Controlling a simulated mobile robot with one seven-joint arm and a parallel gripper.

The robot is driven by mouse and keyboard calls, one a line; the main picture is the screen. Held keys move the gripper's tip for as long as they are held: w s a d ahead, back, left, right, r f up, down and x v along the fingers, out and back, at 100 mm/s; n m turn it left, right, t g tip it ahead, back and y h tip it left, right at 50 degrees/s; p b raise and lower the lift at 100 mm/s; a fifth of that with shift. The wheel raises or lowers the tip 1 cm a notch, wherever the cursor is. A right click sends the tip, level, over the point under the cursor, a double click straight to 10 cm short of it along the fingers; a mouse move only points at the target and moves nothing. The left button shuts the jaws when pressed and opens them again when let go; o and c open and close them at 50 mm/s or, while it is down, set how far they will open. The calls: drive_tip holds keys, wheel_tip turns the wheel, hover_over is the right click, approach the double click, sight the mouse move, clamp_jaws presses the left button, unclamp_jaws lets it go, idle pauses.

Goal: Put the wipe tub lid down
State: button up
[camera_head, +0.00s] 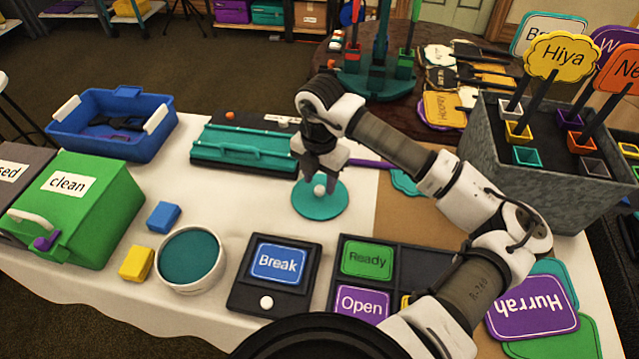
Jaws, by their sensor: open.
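The wipe tub lid (306,207) is a flat teal disc with a white knob on top. It lies on the white tablecloth, right of the middle of the table's white part. My gripper (320,186) points down over the lid, with its fingers on either side of the knob. The jaws are open, and part of the lid is hidden behind them. The wipe tub (180,289), a round white tub with a teal inside, stands at the front left of the lid, with no lid on it.
A teal case (235,147) lies just behind the lid. A "Break" sign stand (277,265) and a dark sign tray (418,258) stand in front. Blue (164,217) and yellow (137,263) blocks lie beside the tub. A green "clean" box (85,205) and a blue bin (88,142) are at left.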

sight(320, 189)
wheel_tip(320, 189, up, 10)
drive_tip(key=b, duration=0.1)
idle(0.5)
